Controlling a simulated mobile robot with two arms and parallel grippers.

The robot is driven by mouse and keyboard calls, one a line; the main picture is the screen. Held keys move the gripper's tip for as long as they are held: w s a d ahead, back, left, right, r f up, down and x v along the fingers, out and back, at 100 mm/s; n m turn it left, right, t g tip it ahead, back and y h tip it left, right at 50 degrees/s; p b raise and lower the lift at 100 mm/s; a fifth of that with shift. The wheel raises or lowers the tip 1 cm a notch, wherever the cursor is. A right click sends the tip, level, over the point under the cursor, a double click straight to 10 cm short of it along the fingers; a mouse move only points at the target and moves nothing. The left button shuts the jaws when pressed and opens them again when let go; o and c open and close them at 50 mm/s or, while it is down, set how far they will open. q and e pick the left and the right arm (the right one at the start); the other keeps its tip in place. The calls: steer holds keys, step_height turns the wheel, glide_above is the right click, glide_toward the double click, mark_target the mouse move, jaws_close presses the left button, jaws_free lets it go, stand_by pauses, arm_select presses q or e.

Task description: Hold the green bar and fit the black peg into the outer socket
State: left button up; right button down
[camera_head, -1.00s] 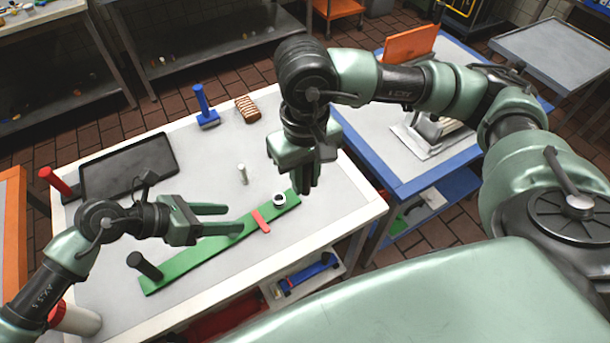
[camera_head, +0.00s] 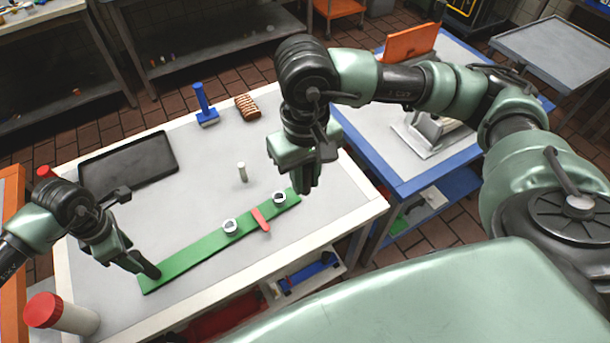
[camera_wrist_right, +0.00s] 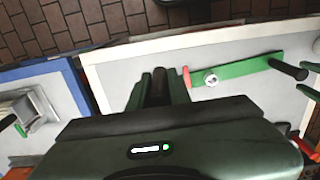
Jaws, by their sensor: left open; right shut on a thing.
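The green bar (camera_head: 190,252) lies across the front of the table, with a red strip (camera_head: 261,220) across it. Two white ring sockets stand on it: an inner socket (camera_head: 230,227) and an outer socket (camera_head: 279,198) near the bar's right end. A dark upright handle (camera_head: 153,272) stands at its left end. My left gripper (camera_head: 143,267) is open at this handle; contact cannot be told. My right gripper (camera_head: 308,185) is shut on a dark piece, seemingly the black peg (camera_wrist_right: 158,86), just right of the outer socket. The inner socket also shows in the right wrist view (camera_wrist_right: 211,79).
A small white cylinder (camera_head: 242,172) stands behind the bar. A black tray (camera_head: 130,165), a blue tool (camera_head: 205,105) and a brown striped block (camera_head: 248,108) are farther back. A red-capped white container (camera_head: 75,318) is at the front left. A blue-edged table (camera_head: 395,165) stands to the right.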

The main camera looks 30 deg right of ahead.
mark_target(147, 268)
arm_select(q)
step_height(147, 268, down, 10)
steer(key=b, duration=0.4)
steer(key=shift+r+b, duration=0.2)
steer(key=shift+b, duration=0.15)
arm_select(e)
step_height(147, 268, down, 5)
steer(key=shift+f, duration=0.15)
arm_select(q)
jaws_close()
stand_by(1.1)
jaws_free()
stand_by(0.4)
jaws_close()
stand_by(2.3)
